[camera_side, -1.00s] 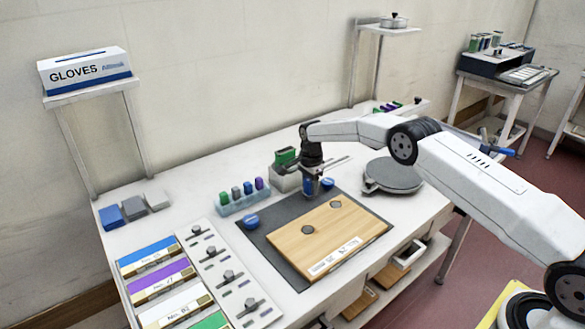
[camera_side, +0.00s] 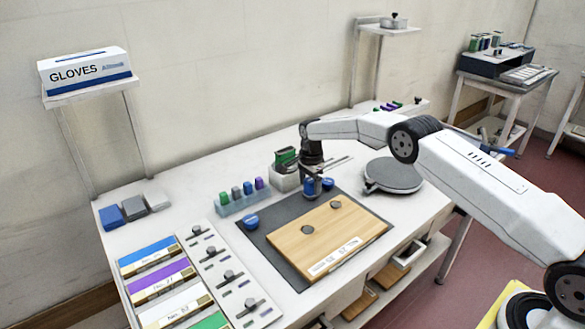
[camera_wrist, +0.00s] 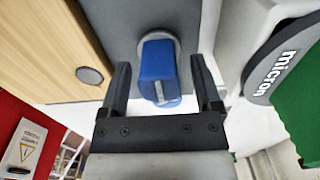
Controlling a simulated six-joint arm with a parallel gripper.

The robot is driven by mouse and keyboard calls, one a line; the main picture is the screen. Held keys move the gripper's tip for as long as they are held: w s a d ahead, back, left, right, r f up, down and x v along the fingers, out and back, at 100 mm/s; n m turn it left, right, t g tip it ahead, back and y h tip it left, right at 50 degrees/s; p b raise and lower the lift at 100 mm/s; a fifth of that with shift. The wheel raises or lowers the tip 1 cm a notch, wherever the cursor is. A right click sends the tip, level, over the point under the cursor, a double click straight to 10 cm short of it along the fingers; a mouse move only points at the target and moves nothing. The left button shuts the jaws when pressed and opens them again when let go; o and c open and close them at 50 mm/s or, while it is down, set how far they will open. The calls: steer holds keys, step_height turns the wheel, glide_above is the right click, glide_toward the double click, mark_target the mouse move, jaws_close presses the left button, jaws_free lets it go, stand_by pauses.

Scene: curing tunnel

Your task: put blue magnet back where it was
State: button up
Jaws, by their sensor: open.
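The blue magnet (camera_side: 309,187) stands upright on the dark mat (camera_side: 262,245), behind the wooden board. In the wrist view the blue magnet (camera_wrist: 157,68) shows a blue block body with a round grey base under it. My gripper (camera_side: 313,170) is just above it, pointing down. In the wrist view my gripper (camera_wrist: 163,75) has its two fingers apart, one on each side of the magnet, with visible gaps. Nothing is held.
Round blue pieces (camera_side: 250,221) (camera_side: 328,183) lie near the mat's edges. The wooden board (camera_side: 320,240) carries two grey discs. A rack of coloured blocks (camera_side: 243,200) stands left, a green-topped grey gauge (camera_side: 284,176) behind, and a round grey plate (camera_side: 392,175) right.

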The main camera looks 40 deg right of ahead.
mark_target(310, 180)
step_height(310, 180, up, 12)
steer(key=shift+f, duration=0.25)
stand_by(0.3)
steer(key=shift+s+a, duration=0.1)
stand_by(0.5)
steer(key=s+a+n+t, duration=0.1)
steer(key=s+a+n, duration=0.2)
steer(key=s+n, duration=0.6)
steer(key=s+a+n+t, duration=0.1)
steer(key=s+a+n, duration=0.3)
steer(key=s, duration=2.2)
steer(key=r+n, duration=0.1)
steer(key=n, duration=0.4)
steer(key=shift+a+t, duration=0.15)
steer(key=shift+t, duration=0.15)
steer(key=shift+w, duration=0.1)
